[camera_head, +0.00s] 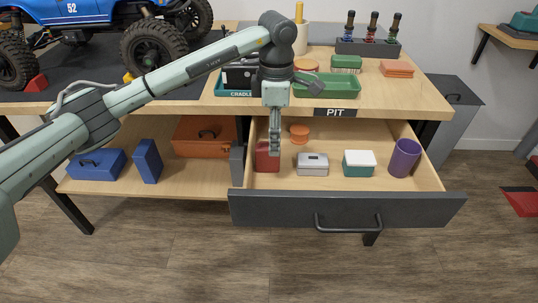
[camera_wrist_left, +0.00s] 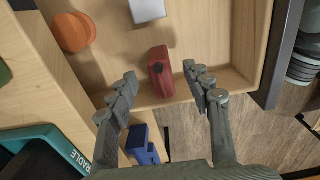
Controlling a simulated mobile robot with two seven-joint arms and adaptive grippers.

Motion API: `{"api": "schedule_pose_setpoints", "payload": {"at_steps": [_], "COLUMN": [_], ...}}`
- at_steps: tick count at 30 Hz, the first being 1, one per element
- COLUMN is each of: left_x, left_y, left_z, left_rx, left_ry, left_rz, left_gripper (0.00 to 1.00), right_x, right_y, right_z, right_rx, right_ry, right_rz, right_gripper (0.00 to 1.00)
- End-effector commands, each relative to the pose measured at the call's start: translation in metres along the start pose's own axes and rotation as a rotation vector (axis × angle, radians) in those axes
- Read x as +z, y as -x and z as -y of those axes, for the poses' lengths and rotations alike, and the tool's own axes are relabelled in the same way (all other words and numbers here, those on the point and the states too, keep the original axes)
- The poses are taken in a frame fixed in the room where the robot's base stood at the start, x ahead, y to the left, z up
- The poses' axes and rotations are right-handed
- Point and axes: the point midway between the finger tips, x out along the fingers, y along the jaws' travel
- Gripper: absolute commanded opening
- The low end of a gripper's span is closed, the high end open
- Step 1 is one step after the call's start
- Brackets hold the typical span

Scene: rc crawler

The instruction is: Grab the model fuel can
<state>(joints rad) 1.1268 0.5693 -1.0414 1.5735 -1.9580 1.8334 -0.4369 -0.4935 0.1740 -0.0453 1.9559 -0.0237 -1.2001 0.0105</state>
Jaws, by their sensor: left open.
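The model fuel can is a small dark red can (camera_head: 266,160) with a black cap, standing in the open drawer at its left end. It also shows in the left wrist view (camera_wrist_left: 161,75), beyond and between my fingertips. My left gripper (camera_head: 274,150) points down over the drawer at the can and hides part of it in the head view. In the left wrist view my left gripper (camera_wrist_left: 160,72) is open, with a finger on each side of the can and nothing held. Contact with the can cannot be told. My right gripper is not in view.
The drawer (camera_head: 345,207) also holds an orange spool (camera_head: 299,133), a silver box (camera_head: 313,165), a teal and white box (camera_head: 359,163) and a purple cup (camera_head: 404,157). Blue boxes and an orange case (camera_head: 205,137) sit on the shelf to the left. The tabletop edge overhangs the drawer's back.

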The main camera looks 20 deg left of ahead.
Motion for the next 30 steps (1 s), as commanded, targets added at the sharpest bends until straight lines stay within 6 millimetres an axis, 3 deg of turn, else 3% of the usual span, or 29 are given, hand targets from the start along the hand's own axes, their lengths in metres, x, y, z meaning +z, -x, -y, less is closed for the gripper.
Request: {"api": "schedule_pose_setpoints", "payload": {"at_steps": [15, 25, 30], "left_x": [-0.003, -0.003, -0.003], "left_y": [-0.067, -0.074, -0.074], "left_z": [0.000, -0.001, -0.001], "left_rx": [-0.005, -0.003, -0.003], "left_ry": [-0.001, -0.001, -0.001], "left_rz": [0.003, 0.004, 0.004], "left_gripper": [0.50, 0.50, 0.29], "right_x": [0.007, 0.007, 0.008], "right_y": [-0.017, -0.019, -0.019], "right_z": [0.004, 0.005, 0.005], "right_rx": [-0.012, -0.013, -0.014], "right_ry": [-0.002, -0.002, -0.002], "right_rz": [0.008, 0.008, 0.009], "right_gripper": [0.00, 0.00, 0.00]}}
